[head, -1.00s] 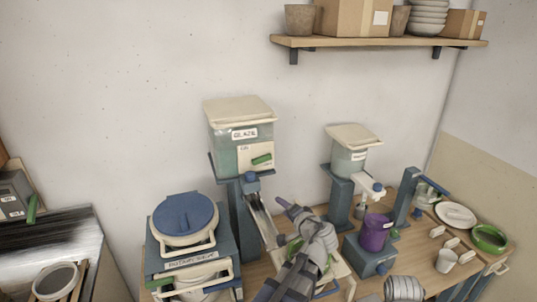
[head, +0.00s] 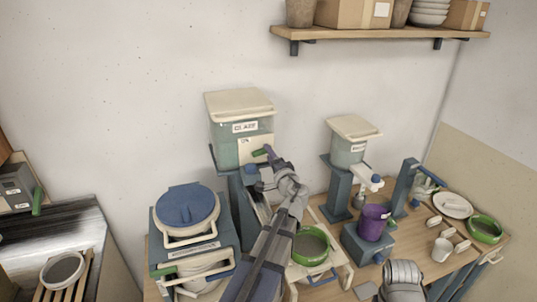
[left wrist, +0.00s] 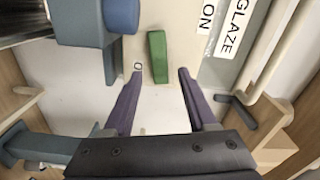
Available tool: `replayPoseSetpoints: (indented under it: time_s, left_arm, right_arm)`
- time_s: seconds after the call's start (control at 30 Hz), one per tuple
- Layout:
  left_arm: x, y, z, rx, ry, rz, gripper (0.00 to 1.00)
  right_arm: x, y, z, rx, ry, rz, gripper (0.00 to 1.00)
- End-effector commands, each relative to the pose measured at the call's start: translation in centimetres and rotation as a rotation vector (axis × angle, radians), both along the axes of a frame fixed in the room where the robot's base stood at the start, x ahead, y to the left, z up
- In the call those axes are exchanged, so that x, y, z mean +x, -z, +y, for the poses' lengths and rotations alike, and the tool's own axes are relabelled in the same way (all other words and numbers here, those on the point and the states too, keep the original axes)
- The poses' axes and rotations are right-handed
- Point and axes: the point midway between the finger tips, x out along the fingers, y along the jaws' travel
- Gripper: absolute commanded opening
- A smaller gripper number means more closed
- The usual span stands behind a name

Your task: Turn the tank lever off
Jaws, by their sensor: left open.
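The glaze tank (head: 226,150) is a greenish, see-through box with a cream lid and a GLAZE label. Its green lever (head: 258,153) sits on a pale front plate (head: 250,144) marked ON; a second marking is mostly hidden. In the left wrist view the lever (left wrist: 157,57) lies between my finger tips, with a gap on each side. My left gripper (head: 271,159) is open, right in front of the plate, and hides part of the lever in the head view. The lever is not gripped.
A blue tap knob (left wrist: 121,15) is close left of the lever in the left wrist view. Below are a blue-lidded bucket (head: 187,206), a green-rimmed bowl (head: 311,246) and a purple cup (head: 373,222). A smaller tank (head: 348,152) stands to the right.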

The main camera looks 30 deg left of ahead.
Motion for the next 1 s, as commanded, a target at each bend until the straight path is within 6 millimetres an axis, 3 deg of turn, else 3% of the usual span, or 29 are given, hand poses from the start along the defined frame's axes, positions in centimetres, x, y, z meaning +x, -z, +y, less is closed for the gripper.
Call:
replayPoseSetpoints:
  time_s: [0.2,0.5,1.0]
  left_arm:
    - [1.04,0.0,1.16,0.0,0.0,0.0,0.57]
    - [1.04,0.0,1.24,-0.001,0.0,0.001,0.56]
    - [1.03,0.01,1.22,-0.001,0.0,0.0,0.0]
  right_arm:
    - [0.0,0.0,0.0,0.0,0.0,0.0,0.5]
    - [0.0,0.0,0.0,0.0,0.0,0.0,0.5]
    - [0.0,0.0,0.0,0.0,0.0,0.0,0.5]
